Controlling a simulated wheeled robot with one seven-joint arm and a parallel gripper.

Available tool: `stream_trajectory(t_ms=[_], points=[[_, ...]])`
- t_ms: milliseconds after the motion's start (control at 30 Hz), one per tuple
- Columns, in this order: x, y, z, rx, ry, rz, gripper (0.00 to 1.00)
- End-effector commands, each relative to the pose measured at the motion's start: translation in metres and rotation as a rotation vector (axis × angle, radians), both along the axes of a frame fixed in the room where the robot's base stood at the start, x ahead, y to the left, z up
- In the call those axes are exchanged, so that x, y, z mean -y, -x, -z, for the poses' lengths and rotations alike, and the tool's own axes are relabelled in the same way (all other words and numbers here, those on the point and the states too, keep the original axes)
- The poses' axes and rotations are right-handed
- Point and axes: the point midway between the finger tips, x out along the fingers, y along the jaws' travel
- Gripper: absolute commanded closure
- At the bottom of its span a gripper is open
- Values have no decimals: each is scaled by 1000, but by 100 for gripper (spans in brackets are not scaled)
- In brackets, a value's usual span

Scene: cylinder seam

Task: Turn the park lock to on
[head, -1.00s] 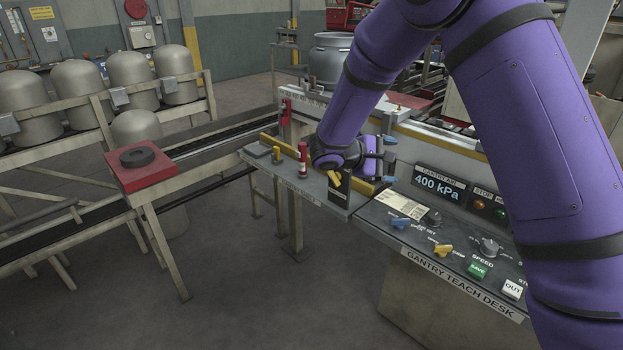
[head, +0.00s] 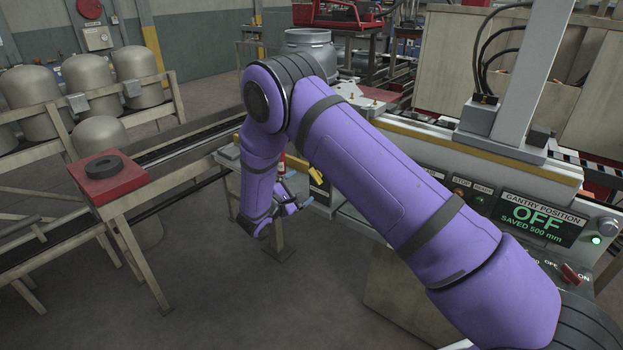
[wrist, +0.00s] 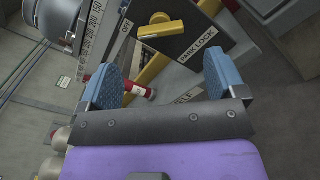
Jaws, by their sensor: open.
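The park lock is a yellow knob (wrist: 158,27) on a black plate, with PARK LOCK printed on the plate's edge and an OFF label at its left in the wrist view. The knob's bar lies nearly level in that view; no ON label is readable. In the head view the yellow knob (head: 317,174) shows just past my arm. My gripper (head: 294,204) hangs in front of the shelf, a little below and left of the knob. In the wrist view my gripper (wrist: 164,75) has its blue fingers wide apart with nothing held, and the knob lies beyond their tips.
A red-and-white cylinder (wrist: 105,82) is on the shelf near the left finger in the wrist view. The teach desk's display (head: 538,217) reads GANTRY POSITION OFF, SAVED 500 mm. A red block with a black ring (head: 104,168) stands at left. Floor before the shelf is clear.

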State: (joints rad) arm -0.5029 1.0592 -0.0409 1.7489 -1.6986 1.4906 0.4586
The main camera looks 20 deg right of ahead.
Motion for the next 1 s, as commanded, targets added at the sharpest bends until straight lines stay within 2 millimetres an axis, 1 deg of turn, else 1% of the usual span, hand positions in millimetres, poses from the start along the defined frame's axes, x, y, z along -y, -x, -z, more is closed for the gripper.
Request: stream_trajectory(t_ms=[33,200,400,600,833,867,900,967,1000], points=[[10,-6,0,1,-1,4,11],[33,-24,0,1,-2,4,11],[53,-38,0,0,-1,2,11],[60,-44,0,0,-2,1,11],[60,-44,0,0,-2,1,11],[60,-44,0,0,-2,1,13],[60,-44,0,0,-2,1,22],[60,-44,0,0,-2,1,36],[60,-44,0,0,-2,1,45]])
